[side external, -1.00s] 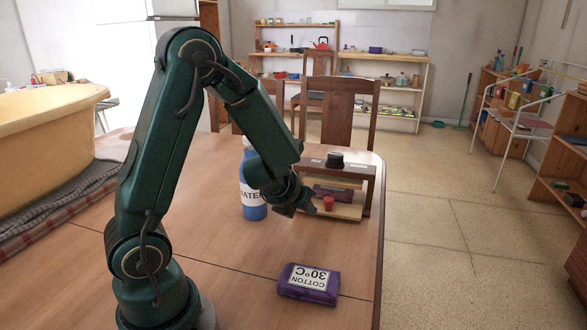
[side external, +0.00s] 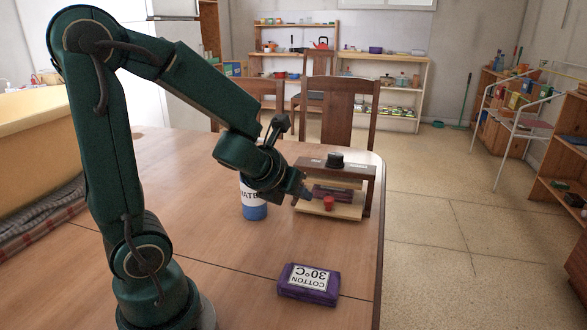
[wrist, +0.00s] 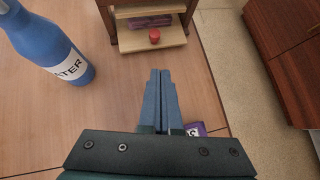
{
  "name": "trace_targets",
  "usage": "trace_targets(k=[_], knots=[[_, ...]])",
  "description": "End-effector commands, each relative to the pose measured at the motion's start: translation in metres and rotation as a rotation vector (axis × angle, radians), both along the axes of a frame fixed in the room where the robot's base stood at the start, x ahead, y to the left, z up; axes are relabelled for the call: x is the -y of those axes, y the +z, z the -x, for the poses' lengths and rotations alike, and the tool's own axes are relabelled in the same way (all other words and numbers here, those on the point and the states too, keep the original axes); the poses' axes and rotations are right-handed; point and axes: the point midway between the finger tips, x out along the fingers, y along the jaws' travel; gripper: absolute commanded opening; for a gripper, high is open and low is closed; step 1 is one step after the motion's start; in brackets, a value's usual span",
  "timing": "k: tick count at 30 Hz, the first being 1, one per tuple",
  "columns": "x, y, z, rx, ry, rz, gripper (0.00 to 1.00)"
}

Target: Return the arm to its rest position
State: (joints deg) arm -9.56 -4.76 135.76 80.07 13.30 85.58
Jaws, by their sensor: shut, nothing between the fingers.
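My gripper (side external: 305,194) is shut and empty. In the side view its tip is just left of the small wooden dresser, above the table (side external: 190,205). In the wrist view the two blue fingers of my gripper (wrist: 160,75) lie together and point toward the dresser (wrist: 122,46). The dresser (side external: 370,190) stands on the table with a black lid or knob (side external: 335,160) on top. A lower drawer or shelf (side external: 345,212) sticks out at its front with a red knob (side external: 328,202). A purple item (wrist: 150,21) shows inside.
A blue water bottle (side external: 255,206) stands left of the dresser, partly hidden behind my arm; it also shows in the wrist view (wrist: 52,45). A purple cotton packet (side external: 309,284) lies at the table's near right. A yellow tub (side external: 35,135) is at left. Chairs (side external: 350,115) stand behind.

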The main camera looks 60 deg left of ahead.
Motion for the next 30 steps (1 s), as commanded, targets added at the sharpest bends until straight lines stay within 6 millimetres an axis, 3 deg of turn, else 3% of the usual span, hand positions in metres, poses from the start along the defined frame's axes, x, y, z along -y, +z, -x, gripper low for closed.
trace_targets(k=[2, 7, 12, 18, 21, 24, 30], knots=[[0.008, 0.021, 0.001, 0.093, 0.059, 0.055, 0.00], [0.024, 0.053, 0.028, 0.353, 0.515, 0.493, 0.00], [0.056, 0.054, 0.065, 0.488, 1.051, 1.047, 0.00], [0.108, 0.044, 0.105, 0.436, 1.700, 1.547, 0.00], [0.124, 0.039, 0.117, 0.390, 1.945, 1.633, 0.00], [0.130, 0.036, 0.122, 0.379, 2.078, 1.662, 0.00], [0.130, 0.036, 0.123, 0.393, 2.122, 1.673, 0.00]])
